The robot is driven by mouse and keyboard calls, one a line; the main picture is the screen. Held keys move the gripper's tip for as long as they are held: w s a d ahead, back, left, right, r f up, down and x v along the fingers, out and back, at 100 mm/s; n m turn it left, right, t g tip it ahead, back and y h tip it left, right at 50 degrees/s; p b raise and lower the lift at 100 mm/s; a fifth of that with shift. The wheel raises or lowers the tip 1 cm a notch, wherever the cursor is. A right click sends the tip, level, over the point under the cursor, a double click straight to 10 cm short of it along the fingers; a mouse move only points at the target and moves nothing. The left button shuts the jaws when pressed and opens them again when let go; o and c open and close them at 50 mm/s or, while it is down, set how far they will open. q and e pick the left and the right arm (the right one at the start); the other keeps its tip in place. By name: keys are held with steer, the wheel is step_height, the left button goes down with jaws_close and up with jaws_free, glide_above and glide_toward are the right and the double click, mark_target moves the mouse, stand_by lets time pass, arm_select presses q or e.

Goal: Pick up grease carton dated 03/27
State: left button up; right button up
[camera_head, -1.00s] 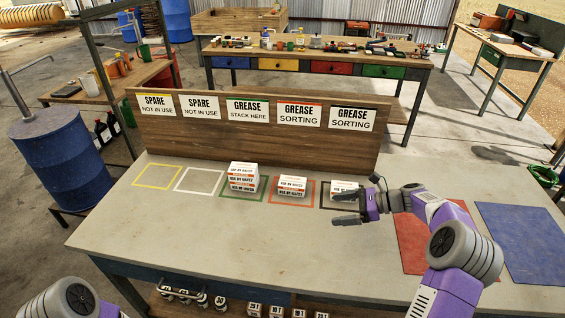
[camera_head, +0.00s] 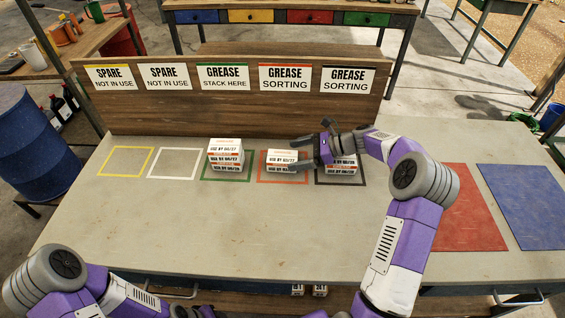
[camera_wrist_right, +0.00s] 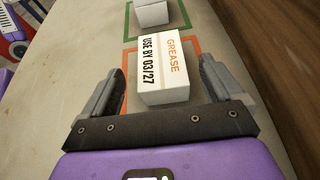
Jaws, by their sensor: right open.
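A white grease carton (camera_wrist_right: 163,72) marked USE BY 03/27 lies in the orange-red outline in the right wrist view. It shows in the head view as the top of the middle stack (camera_head: 282,156). My right gripper (camera_head: 316,145) is open and empty, just right of this stack in the head view. In the right wrist view its fingers (camera_wrist_right: 160,72) stand on either side of the carton with a gap each side. My left gripper (camera_head: 192,312) shows only in part at the bottom edge; its jaws cannot be made out.
A carton stack (camera_head: 226,157) stands in the green outline under GREASE STACK HERE. Another stack (camera_head: 341,167) stands in the black outline, partly behind my right gripper. A wooden sign board (camera_head: 180,112) runs behind. The yellow and white outlines are empty; the front tabletop (camera_head: 190,225) is clear.

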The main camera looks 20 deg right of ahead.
mark_target(286, 156)
steer(key=b+x, duration=0.1)
steer(key=x, duration=0.4)
steer(key=shift+w+a, duration=0.1)
steer(key=shift+w, duration=0.05)
steer(key=c, duration=1.1)
